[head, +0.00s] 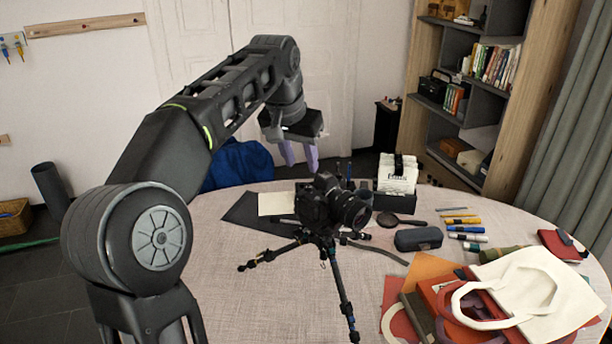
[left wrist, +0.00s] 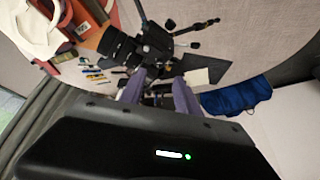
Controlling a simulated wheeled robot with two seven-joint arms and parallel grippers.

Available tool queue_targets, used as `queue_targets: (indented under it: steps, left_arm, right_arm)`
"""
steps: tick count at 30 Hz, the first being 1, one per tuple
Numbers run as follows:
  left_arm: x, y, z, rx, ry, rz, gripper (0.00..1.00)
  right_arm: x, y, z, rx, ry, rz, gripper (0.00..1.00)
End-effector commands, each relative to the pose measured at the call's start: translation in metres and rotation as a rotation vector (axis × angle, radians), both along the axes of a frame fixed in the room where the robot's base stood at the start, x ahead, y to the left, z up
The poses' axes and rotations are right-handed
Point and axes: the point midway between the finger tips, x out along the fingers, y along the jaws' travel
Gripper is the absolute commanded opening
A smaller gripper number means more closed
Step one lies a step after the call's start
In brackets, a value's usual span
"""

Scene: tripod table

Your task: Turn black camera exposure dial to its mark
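The black camera (head: 318,206) stands on a small black tripod (head: 342,285) in the middle of the round table, its lens pointing right and toward the front. Its exposure dial and mark are too small to make out. My left gripper (head: 299,158) points down behind and above the camera, apart from it in the head view. Its two purple fingers are spread with nothing seen between them. In the left wrist view the camera (left wrist: 150,46) lies just beyond the open fingertips (left wrist: 160,80), and its lens points left. My right gripper is in neither view.
The table (head: 225,290) is bare at the front left. Behind the camera are a dark mat (head: 245,213) and a black box of white cards (head: 395,202). A dark case (head: 418,238), several markers (head: 462,221) and cloth bags (head: 510,285) lie to the right.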

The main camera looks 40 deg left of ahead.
Motion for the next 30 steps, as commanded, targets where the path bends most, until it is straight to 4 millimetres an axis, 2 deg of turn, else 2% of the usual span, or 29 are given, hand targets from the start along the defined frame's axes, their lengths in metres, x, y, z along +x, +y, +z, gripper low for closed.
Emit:
queue_targets:
  steps: [8, 21, 30]
  left_arm:
    - [0.003, 0.001, -0.009, -0.001, 0.003, 0.0, 0.39]
    - [0.026, 0.006, -0.065, 0.001, 0.002, 0.0, 0.39]
    - [0.029, 0.006, -0.073, 0.0, 0.0, 0.0, 0.39]
  right_arm:
    - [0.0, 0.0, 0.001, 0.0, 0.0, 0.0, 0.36]
    - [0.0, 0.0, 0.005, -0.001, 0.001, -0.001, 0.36]
    - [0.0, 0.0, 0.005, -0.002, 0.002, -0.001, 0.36]
